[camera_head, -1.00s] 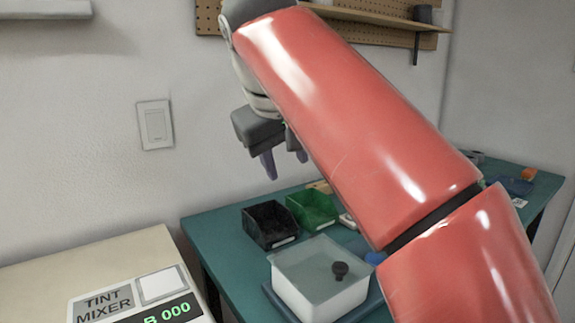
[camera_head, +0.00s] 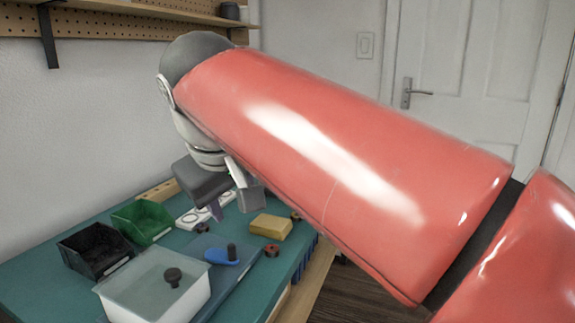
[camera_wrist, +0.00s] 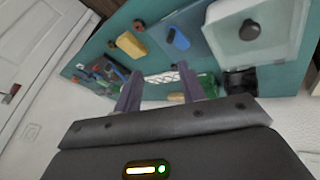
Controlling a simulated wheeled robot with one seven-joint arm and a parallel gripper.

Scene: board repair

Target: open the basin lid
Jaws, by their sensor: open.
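The basin (camera_head: 150,307) is a white box on the teal bench, at the lower left of the head view. Its pale see-through lid (camera_head: 148,276) lies on top, with a dark round knob (camera_head: 173,277) on it. In the wrist view the lid (camera_wrist: 283,22) is at the upper right, with its knob (camera_wrist: 250,30) showing. My gripper (camera_head: 232,212) is above the bench, behind and to the right of the basin in the head view, apart from the lid. Its two purple fingers (camera_wrist: 160,90) are spread in the wrist view, with nothing held between them.
A black bin (camera_head: 93,251) and a green bin (camera_head: 143,222) stand behind the basin. A blue-handled tool (camera_head: 222,256) lies right of it on a blue mat (camera_head: 232,289). A yellow block (camera_head: 271,226) is farther right. My red arm hides part of the bench's right side.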

